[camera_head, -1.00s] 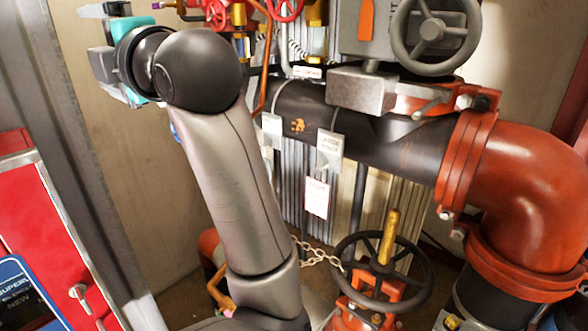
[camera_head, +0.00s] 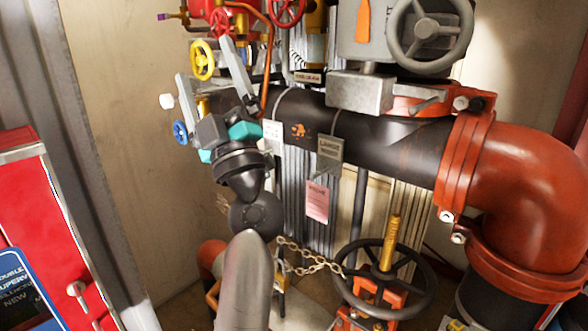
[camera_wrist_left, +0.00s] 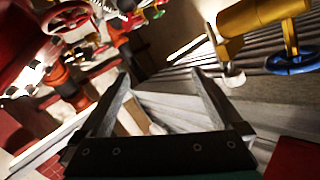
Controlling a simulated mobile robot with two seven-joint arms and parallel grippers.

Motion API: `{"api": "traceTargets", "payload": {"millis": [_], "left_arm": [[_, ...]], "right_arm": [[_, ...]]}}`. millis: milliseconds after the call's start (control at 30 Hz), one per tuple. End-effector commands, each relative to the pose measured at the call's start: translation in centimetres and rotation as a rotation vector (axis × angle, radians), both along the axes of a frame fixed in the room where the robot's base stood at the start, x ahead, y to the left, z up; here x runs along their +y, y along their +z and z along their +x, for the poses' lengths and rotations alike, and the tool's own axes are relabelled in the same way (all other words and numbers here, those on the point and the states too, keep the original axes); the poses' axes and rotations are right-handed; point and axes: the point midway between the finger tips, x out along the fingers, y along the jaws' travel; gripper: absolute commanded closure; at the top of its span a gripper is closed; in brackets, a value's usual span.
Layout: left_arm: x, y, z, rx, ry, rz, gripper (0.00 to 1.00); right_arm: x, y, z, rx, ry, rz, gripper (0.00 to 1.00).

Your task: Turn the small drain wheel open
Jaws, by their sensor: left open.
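Several small wheels show near my left gripper; no readable label tells which is the drain wheel. A small blue wheel (camera_head: 180,132) is just left of the gripper's body in the head view. It also shows at the right of the left wrist view (camera_wrist_left: 291,62), outside the fingers, under a yellow fitting (camera_wrist_left: 262,16). A yellow wheel (camera_head: 202,60) appears between the fingertips in the head view; whether it is behind them in depth is unclear. My left gripper (camera_head: 204,64) is open, pointing up, with nothing between its fingers (camera_wrist_left: 160,78). My right gripper is not visible.
Red wheels (camera_head: 287,9) stand above the gripper. A dark pipe (camera_head: 390,145) runs right to an orange elbow (camera_head: 525,190). A large black handwheel (camera_head: 424,290) with a chain (camera_head: 310,262) is low; a grey wheel (camera_head: 433,32) is upper right. A red cabinet (camera_head: 45,215) stands left.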

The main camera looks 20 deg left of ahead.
Motion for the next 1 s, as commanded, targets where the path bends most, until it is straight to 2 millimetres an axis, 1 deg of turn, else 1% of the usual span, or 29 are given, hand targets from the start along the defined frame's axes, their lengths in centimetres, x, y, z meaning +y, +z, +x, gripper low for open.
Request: {"api": "traceTargets", "payload": {"millis": [33,100,267,500,900,1000], "left_arm": [[-0.7,-0.9,0.7,0.028,-0.017,0.034,0.0],[-1.6,-1.7,1.4,0.058,-0.04,0.072,0.0],[-3.3,-3.7,2.9,0.125,-0.089,0.145,0.0],[-5.9,-7.5,4.9,0.238,-0.171,0.245,0.0],[-9.2,-13.7,7.1,0.41,-0.287,0.356,0.0],[-9.7,-14.8,7.4,0.439,-0.307,0.371,0.0]], "right_arm": [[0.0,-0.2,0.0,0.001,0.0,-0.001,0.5],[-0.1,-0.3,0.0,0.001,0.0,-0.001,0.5],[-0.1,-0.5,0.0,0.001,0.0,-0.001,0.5],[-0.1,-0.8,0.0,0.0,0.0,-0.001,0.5],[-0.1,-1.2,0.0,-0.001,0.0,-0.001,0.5],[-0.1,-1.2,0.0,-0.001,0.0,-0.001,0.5]]}}
